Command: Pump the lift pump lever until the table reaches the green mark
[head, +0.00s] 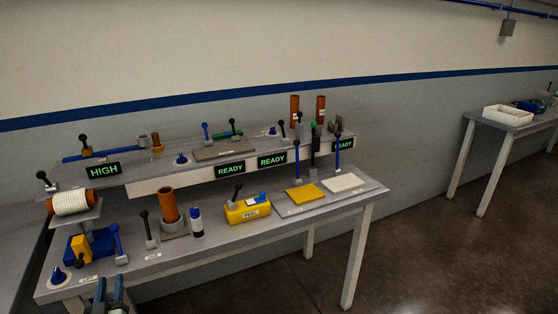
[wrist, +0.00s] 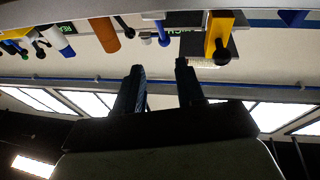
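A blue base with a yellow block (head: 81,249) stands at the left end of the bench, by a label that seems to read LIFT. A dark-knobbed lever (head: 80,260) shows at its front; the yellow block also shows in the wrist view (wrist: 220,32), with a dark ball on it. Above the base, a small grey table (head: 84,219) carries a cream roll (head: 72,203). I cannot make out a green mark. My gripper (head: 110,292) is at the bench's front edge, right of the lift unit. Its fingers (wrist: 162,78) are apart with nothing between them.
A blue lever (head: 116,241) and a black-knobbed lever (head: 147,228) stand right of the lift unit. Beyond are an orange cylinder (head: 169,204), a blue-white bottle (head: 196,222) and a yellow box (head: 247,211). A blue cone (head: 58,275) sits at the front left corner.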

